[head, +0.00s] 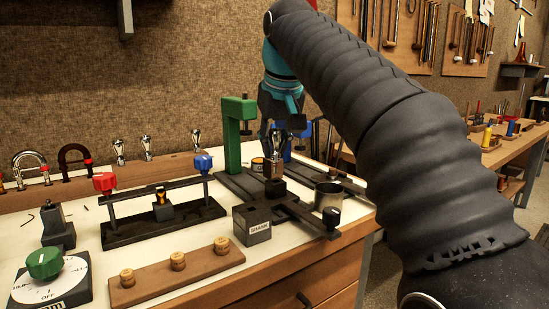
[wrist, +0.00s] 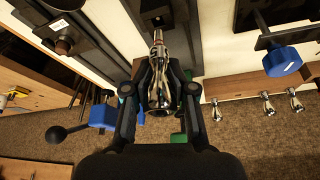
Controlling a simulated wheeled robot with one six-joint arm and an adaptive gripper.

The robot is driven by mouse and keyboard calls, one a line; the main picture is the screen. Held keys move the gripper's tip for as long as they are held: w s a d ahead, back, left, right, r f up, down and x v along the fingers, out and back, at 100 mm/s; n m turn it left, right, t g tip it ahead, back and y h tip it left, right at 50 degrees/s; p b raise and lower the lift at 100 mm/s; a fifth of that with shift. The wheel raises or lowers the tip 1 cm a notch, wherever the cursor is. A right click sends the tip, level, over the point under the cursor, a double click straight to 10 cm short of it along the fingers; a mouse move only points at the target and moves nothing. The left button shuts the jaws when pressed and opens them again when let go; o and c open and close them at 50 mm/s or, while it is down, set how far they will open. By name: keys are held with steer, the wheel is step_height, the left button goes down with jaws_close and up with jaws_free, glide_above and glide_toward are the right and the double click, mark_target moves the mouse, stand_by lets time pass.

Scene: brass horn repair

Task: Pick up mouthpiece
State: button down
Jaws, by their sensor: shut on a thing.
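My gripper (head: 275,132) is at the end of my arm, pointing down over the black fixture beside the green clamp post. In the wrist view, my gripper (wrist: 162,72) has its two dark fingers on either side of a shiny silver mouthpiece (wrist: 158,95) and is shut on it. The mouthpiece's wide cup is toward the gripper and its thin shank points away.
Three other mouthpieces (head: 146,147) stand along the bench's back ledge. The green clamp post (head: 237,130) is close left of my gripper. A block marked SHANK (head: 252,224), a metal cup (head: 328,196) and a wooden strip with three pegs (head: 150,282) are nearer the front edge.

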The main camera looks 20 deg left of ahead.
steer(key=s+d+r, duration=0.3)
steer(key=d+r, duration=0.4)
steer(key=d, duration=0.4)
steer(key=shift+s+d, duration=0.1)
steer(key=shift+d, duration=0.1)
